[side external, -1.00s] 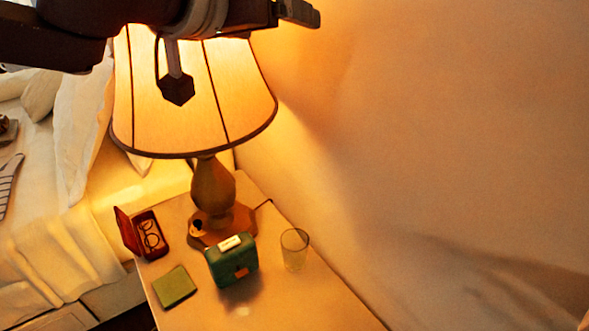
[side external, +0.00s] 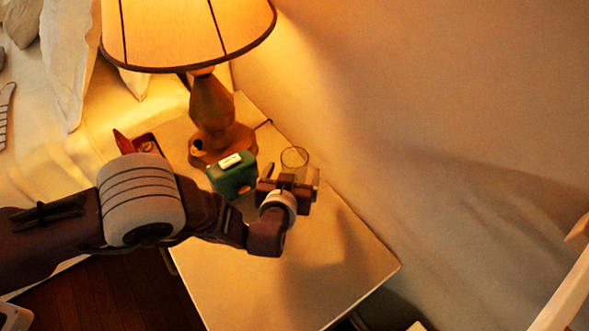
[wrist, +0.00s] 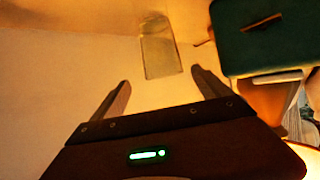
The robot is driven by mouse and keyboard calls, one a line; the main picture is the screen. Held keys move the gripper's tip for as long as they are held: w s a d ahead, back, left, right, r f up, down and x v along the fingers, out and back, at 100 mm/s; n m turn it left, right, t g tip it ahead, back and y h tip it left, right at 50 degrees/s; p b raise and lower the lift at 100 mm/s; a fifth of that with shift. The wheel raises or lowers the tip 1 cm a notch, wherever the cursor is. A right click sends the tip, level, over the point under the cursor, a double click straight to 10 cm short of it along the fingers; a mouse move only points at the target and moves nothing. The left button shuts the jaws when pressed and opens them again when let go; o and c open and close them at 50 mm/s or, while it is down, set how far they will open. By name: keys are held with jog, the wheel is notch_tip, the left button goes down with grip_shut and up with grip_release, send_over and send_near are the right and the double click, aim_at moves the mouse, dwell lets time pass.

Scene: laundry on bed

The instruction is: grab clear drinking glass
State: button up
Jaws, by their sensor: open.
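The clear drinking glass (side external: 294,156) stands upright on the bedside table (side external: 330,262), close to the wall. My gripper (side external: 291,172) is at the near side of the glass in the side view and hides its lower part. In the wrist view the glass (wrist: 160,50) lies just beyond the fingertips, roughly between their lines. My gripper (wrist: 160,78) is open there, with nothing between its fingers.
A green box (side external: 232,174) stands left of the glass, close to my gripper; it also shows in the wrist view (wrist: 262,45). The lamp (side external: 212,110) stands behind it. A red case (side external: 146,145) is partly hidden. The table's near right is clear.

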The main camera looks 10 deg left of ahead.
aim_at(297, 154)
jog(key=x, duration=0.7)
jog(key=shift+a+r, duration=0.1)
jog(key=shift+a, duration=0.15)
jog(key=shift+r, duration=0.1)
jog(key=c, duration=1.7)
